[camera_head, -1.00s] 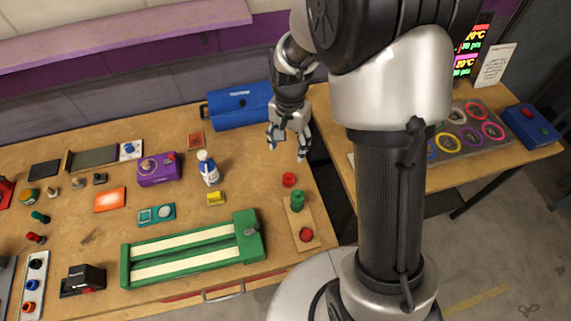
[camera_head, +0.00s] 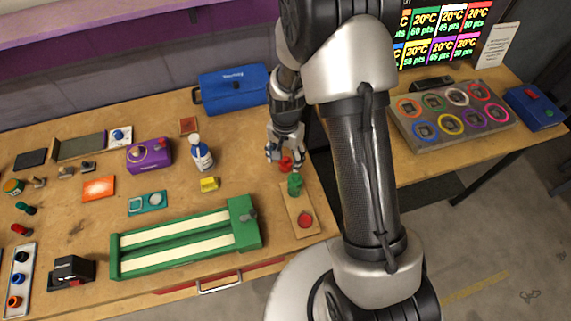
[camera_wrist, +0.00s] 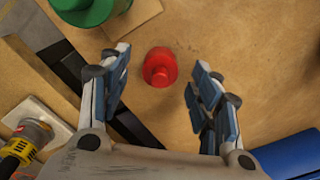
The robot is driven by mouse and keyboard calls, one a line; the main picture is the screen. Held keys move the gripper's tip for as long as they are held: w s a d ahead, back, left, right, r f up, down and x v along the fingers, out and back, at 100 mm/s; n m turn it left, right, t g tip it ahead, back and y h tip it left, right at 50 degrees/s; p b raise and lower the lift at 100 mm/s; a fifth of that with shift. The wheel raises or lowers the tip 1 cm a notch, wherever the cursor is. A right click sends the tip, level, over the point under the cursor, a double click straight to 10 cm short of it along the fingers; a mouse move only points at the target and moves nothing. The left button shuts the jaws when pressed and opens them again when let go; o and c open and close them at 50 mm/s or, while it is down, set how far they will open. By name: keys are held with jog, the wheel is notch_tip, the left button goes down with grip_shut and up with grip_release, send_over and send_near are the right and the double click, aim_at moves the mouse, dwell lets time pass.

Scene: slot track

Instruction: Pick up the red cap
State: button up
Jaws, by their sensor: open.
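The red cap (camera_head: 286,164) sits on the wooden table, just behind the small wooden board with the green piece. In the wrist view the red cap (camera_wrist: 160,67) lies between and just beyond the fingertips of my gripper (camera_wrist: 156,84), with a gap to the fingers on both sides. My gripper (camera_head: 279,155) is open and empty, pointing down close by the cap. In the head view its fingers are right beside the cap and partly overlap it.
A green piece (camera_head: 295,184) and a red button (camera_head: 305,220) sit on the wooden board (camera_head: 291,207) in front of the cap. A green slot track (camera_head: 180,241) lies front left. A white-blue bottle (camera_head: 201,155) stands left, and a blue toolbox (camera_head: 233,89) behind.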

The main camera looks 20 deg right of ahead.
jog(key=shift+f, duration=0.55)
jog(key=shift+c, duration=0.3)
jog(key=c, duration=0.7)
jog(key=shift+r, duration=0.2)
